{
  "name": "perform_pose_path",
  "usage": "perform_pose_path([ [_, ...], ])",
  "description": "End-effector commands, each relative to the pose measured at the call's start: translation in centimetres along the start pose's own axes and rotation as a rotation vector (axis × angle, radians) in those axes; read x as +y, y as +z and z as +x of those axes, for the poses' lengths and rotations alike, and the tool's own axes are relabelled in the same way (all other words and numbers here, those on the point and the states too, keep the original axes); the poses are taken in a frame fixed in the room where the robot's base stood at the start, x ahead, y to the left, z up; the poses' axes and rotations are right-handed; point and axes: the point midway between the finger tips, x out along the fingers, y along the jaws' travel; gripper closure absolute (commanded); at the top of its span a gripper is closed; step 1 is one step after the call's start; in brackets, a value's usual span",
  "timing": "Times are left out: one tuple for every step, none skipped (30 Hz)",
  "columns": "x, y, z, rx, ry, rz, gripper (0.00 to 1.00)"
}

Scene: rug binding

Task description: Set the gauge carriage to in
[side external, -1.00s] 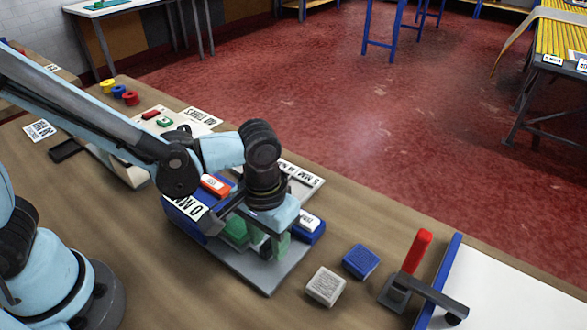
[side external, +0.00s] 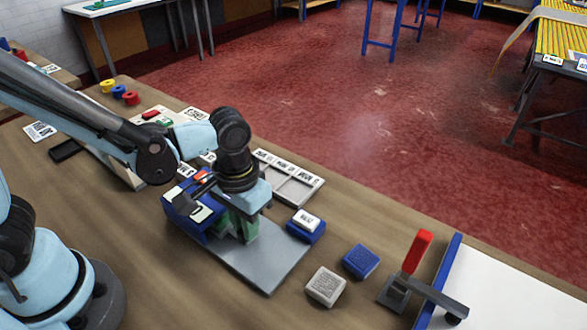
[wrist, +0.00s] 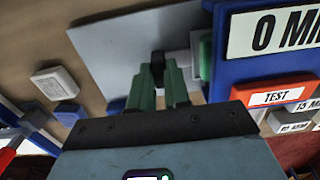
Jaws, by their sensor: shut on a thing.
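The gauge has a grey base plate (side external: 272,252) and a blue housing (side external: 180,208) with a "0 M…" label and a red TEST button (wrist: 278,97). In the wrist view, the gauge carriage (wrist: 177,61) shows as a pale block with a black part, beside a green piece at the housing. My gripper (wrist: 162,88), with green fingers, is shut on the black part of the carriage. In the side view my gripper (side external: 243,236) is low over the plate, close to the housing. My wrist and fingers hide most of the carriage there.
A blue block with a white top (side external: 306,222) stands beside the plate. A grey block (side external: 325,287) and a blue block (side external: 361,261) lie to the right, before a red-handled lever (side external: 416,252). A grey compartment tray (side external: 290,180) lies behind. Bare table lies in front.

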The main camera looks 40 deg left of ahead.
Motion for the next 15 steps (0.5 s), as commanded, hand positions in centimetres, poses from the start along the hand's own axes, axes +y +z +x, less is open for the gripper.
perform_pose_path([
  [-1.0, -0.1, 0.0, 0.003, -0.001, -0.007, 1.0],
  [-1.4, -0.1, 0.0, 0.003, -0.001, -0.007, 1.0],
  [-1.8, -0.1, 0.0, 0.003, -0.001, -0.005, 1.0],
  [-2.0, -0.1, 0.0, 0.004, -0.001, -0.005, 1.0],
  [-2.2, -0.1, 0.0, 0.004, -0.001, -0.004, 1.0],
  [-2.3, -0.1, 0.0, 0.004, -0.002, -0.003, 1.0],
  [-2.4, -0.1, 0.0, 0.005, -0.002, -0.002, 1.0],
  [-2.5, -0.1, 0.0, 0.005, -0.003, -0.002, 1.0],
  [-2.5, -0.1, 0.0, 0.005, -0.005, -0.001, 1.0],
  [-2.5, -0.1, 0.0, 0.005, -0.006, -0.001, 1.0],
  [-2.5, -0.1, 0.0, 0.005, -0.006, -0.001, 1.0],
  [-2.5, -0.1, 0.0, 0.005, -0.006, -0.002, 1.0],
  [-2.6, -0.1, 0.0, 0.004, -0.006, -0.002, 1.0],
  [-2.6, -0.1, 0.0, 0.004, -0.006, -0.002, 1.0],
  [-2.6, -0.1, 0.0, 0.004, -0.006, -0.002, 1.0],
])
